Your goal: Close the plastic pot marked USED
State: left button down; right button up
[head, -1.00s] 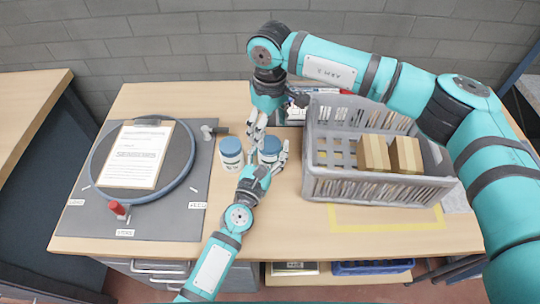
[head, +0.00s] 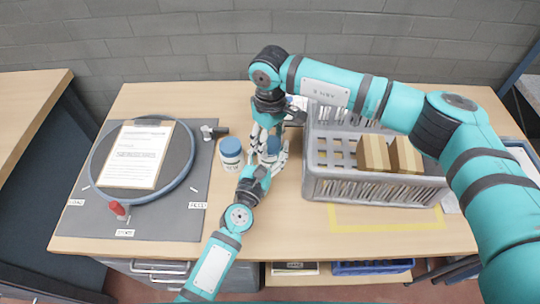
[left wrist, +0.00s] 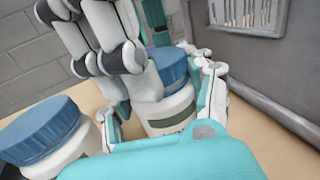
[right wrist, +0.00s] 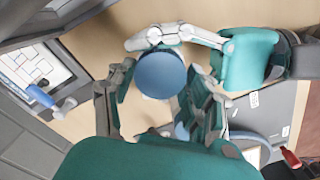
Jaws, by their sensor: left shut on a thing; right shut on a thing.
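A white pot with a blue lid (head: 271,147) stands on the table left of the grey crate, its label too small and covered to read. My left gripper (left wrist: 165,112) is shut around its white body from the front. My right gripper (head: 266,138) comes down from above with its fingers shut on the blue lid, which also shows in the right wrist view (right wrist: 160,74). The lid sits on top of the pot; its tightness cannot be told. A second white pot with a blue lid (head: 231,152) stands just left, apart from both grippers.
The grey crate (head: 378,188) with cardboard boxes (head: 374,153) is close on the right. A grey mat (head: 160,222) with a round ring and a clipboard (head: 138,155) lies left. A small tool (head: 213,132) lies behind the second pot. The table front is clear.

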jog(key=shift+c, duration=1.1)
jog(key=o, duration=1.1)
jog(key=shift+r, duration=2.3)
jog(key=o, duration=0.5)
jog(key=shift+o, duration=0.2)
notch_tip(320, 180, up, 12)
